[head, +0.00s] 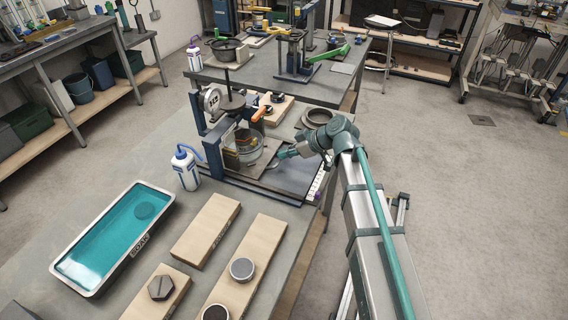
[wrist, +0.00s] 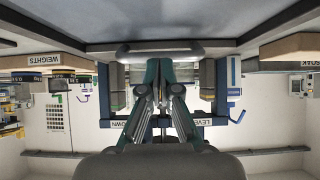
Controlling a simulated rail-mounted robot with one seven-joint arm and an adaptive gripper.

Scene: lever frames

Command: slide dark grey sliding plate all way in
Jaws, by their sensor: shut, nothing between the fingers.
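The dark grey sliding plate (head: 298,176) lies flat at the base of the blue lever frame (head: 199,121) in the head view and sticks out to its right. A broad dark grey surface, likely the plate (wrist: 160,22), fills the top of the wrist view, with a pale bar (wrist: 160,49) along its edge. My gripper (head: 279,156) is shut and empty, low over the plate beside the frame. Its fingers (wrist: 160,85) also show closed in the wrist view, close to the bar; I cannot tell whether they touch it.
A clear vessel (head: 243,148) stands inside the frame. A wash bottle (head: 186,168) and a teal soak tray (head: 125,235) are to the left. Wooden blocks (head: 206,229) lie in front. A round grey dish (head: 318,118) sits behind my gripper.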

